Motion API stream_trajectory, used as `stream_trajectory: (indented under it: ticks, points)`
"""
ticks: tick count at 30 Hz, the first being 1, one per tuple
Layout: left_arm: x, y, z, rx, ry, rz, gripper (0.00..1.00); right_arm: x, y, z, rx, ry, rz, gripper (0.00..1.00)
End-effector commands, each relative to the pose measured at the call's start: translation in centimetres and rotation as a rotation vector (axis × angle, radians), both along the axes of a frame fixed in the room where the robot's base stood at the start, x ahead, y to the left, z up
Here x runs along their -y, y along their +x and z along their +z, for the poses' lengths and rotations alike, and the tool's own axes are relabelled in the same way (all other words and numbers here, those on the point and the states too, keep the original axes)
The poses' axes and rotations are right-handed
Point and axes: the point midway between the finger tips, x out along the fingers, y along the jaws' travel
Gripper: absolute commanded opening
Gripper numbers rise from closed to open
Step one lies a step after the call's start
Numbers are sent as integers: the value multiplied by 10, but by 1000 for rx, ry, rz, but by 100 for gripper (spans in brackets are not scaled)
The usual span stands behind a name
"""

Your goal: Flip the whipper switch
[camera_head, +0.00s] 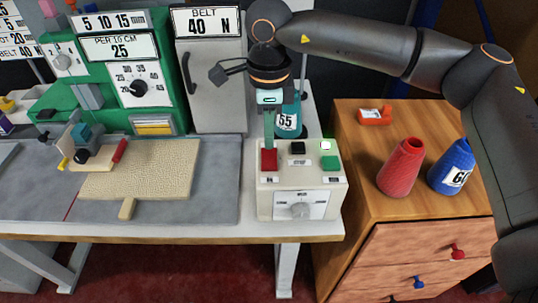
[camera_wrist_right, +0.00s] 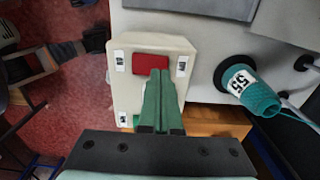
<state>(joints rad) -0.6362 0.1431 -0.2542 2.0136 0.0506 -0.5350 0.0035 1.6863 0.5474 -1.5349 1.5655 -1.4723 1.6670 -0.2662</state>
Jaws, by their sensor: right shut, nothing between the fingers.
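A cream control box (camera_head: 262,207) stands at the right end of the table. Its sloped top has a red rocker switch (camera_head: 268,160), a black switch (camera_head: 298,148), a lit pale-green lamp (camera_head: 326,145) and a green switch (camera_head: 331,163); their small labels are unreadable. In the right wrist view, the fingertips (camera_wrist_right: 158,73) overlap the edge of the red switch (camera_wrist_right: 138,66); contact is unclear. My left gripper is out of view.
A teal cone of thread (camera_head: 287,121) stands behind the box. A wooden cabinet (camera_head: 350,150) to the right holds red (camera_head: 401,168) and blue (camera_head: 452,166) cones. A beige rug (camera_head: 140,170) and green machine (camera_head: 165,62) are to the left.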

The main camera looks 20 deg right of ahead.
Motion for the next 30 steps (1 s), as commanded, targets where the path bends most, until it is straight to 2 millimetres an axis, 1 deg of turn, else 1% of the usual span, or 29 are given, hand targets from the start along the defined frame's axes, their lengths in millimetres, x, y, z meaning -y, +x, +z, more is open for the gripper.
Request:
stream_trajectory:
  ticks: [16,30]
  points:
    - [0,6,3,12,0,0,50,0,0,0,0,0,0,0]
    - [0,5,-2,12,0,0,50,0,0,-7,0,0,0,0]
